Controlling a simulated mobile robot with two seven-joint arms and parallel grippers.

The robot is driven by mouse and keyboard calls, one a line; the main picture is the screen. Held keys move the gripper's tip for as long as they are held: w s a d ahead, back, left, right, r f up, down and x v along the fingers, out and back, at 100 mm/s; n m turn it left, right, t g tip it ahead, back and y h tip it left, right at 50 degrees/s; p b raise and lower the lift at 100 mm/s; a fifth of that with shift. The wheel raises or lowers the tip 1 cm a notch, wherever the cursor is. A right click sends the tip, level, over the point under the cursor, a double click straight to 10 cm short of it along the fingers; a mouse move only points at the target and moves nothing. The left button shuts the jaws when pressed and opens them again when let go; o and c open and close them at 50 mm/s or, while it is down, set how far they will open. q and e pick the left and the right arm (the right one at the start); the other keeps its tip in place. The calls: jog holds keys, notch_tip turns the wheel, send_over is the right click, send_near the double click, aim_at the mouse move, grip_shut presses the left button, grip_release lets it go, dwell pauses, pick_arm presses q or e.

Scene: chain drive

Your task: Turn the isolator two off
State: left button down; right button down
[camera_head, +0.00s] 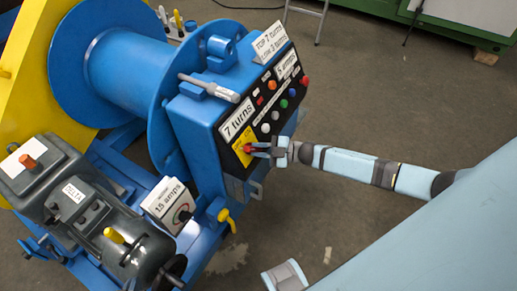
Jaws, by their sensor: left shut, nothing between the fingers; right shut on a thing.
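My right gripper (262,150), on the arm reaching in from the right, is shut on this red handle. The fingers partly hide the handle, so its exact angle is hard to tell.
The panel (269,100) carries several coloured buttons and signs reading "7 turns". A grey motor (91,215) and a "15 amps" dial box (168,196) stand left. A yellow handle (227,219) sticks out below the panel. The floor (345,115) right of the machine is mostly clear.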

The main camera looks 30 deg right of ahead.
dwell(0.3)
jog(key=c, duration=1)
grip_release()
jog(key=shift+c, duration=0.2)
jog(key=v, duration=1.4)
jog(key=shift+r, duration=0.1)
